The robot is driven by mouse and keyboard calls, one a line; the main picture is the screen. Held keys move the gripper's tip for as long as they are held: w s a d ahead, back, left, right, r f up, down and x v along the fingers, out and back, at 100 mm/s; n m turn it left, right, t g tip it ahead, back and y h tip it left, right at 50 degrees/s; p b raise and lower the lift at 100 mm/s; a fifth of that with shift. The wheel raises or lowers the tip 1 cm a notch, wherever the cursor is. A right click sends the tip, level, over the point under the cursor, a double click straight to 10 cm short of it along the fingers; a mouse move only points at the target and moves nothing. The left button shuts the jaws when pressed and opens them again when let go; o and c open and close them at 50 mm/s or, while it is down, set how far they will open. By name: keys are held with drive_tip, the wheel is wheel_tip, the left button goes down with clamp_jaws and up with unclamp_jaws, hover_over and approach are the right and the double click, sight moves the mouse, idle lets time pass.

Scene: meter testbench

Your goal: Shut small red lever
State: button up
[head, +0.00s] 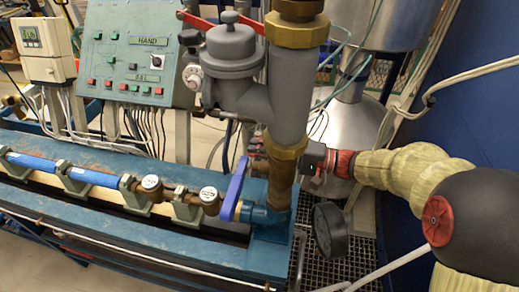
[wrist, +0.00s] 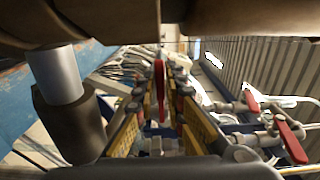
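In the wrist view a narrow red lever (wrist: 159,88) stands upright in the middle of the picture. My gripper (wrist: 161,97) shows yellow and dark fingers on both sides of it. The fingers are apart, with a visible gap to the lever on each side; I cannot tell how deep the lever lies between them. In the head view a red lever (head: 196,20) shows at the upper left of the grey valve body, and another red piece (head: 250,22) shows at its right. I cannot tell which matches the wrist view.
A blue lever (head: 234,190) stands by the vertical pipe (head: 290,100). A control panel (head: 138,50) and a gauge (head: 329,230) are near. In the wrist view two red levers (wrist: 251,100) (wrist: 290,140) sit at right, and a grey cylinder (wrist: 55,75) stands close at left.

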clamp_jaws()
idle(0.4)
drive_tip(key=shift+f, duration=0.1)
drive_tip(key=shift+a+m+t+b, duration=0.4)
drive_tip(key=shift+m+t, duration=0.4)
drive_tip(key=shift+t, duration=0.4)
drive_tip(key=shift+o, duration=2.4)
unclamp_jaws()
drive_tip(key=v, duration=1.2)
drive_tip(key=shift+r, duration=0.3)
drive_tip(key=shift+s, duration=0.1)
drive_tip(key=shift+c, duration=0.3)
